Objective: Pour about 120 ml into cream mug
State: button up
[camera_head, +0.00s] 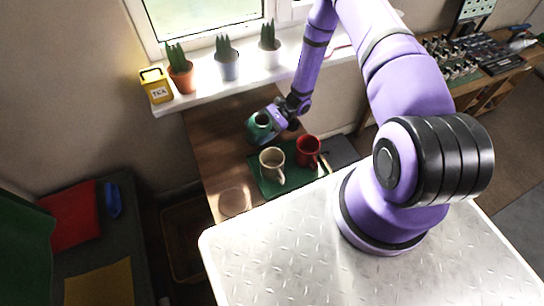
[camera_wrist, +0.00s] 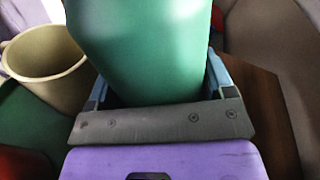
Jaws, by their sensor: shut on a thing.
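The cream mug (camera_head: 272,162) stands upright on a green mat (camera_head: 293,182), with its handle toward the front. It also shows at the left of the wrist view (camera_wrist: 48,62), where its open mouth looks empty as far as I can see in. My gripper (camera_head: 268,124) is shut on a green vessel (camera_head: 259,130), which fills the top middle of the wrist view (camera_wrist: 140,45). The vessel is beyond the cream mug and slightly left of it in the head view.
A red mug (camera_head: 307,151) stands right of the cream mug on the mat. A round pale disc or ring (camera_head: 234,202) lies on the wooden table (camera_head: 222,150). A windowsill behind holds several potted plants and a yellow tea tin (camera_head: 156,86). The table's left part is clear.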

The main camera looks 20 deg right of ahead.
aim_at(264, 118)
jog(key=n, duration=0.2)
jog(key=shift+s+f+n+t, duration=0.1)
jog(key=shift+s+n+t, duration=0.1)
jog(key=shift+n+t, duration=0.2)
jog(key=shift+w+f+n+h, duration=0.15)
jog(key=shift+w+n+h, duration=0.05)
jog(key=shift+n+h, duration=0.25)
jog(key=shift+w+n+t, duration=0.1)
jog(key=shift+n+t, duration=0.15)
jog(key=shift+t, duration=0.05)
jog(key=shift+w+r+n, duration=0.3)
jog(key=shift+r+n, duration=0.15)
jog(key=shift+n, duration=0.05)
jog(key=shift+w+r+n+t, duration=0.25)
jog(key=shift+r+n+t, duration=0.15)
jog(key=shift+r+n, duration=0.4)
jog(key=shift+w+n+t, duration=0.15)
jog(key=shift+n+t, duration=0.15)
jog(key=shift+n, duration=0.3)
jog(key=shift+s+r+n, duration=0.2)
jog(key=shift+r+n, duration=0.1)
jog(key=shift+s+r+n+t+h, duration=0.3)
jog(key=shift+r+n+t, duration=0.1)
jog(key=shift+r, duration=0.15)
jog(key=shift+r, duration=0.15)
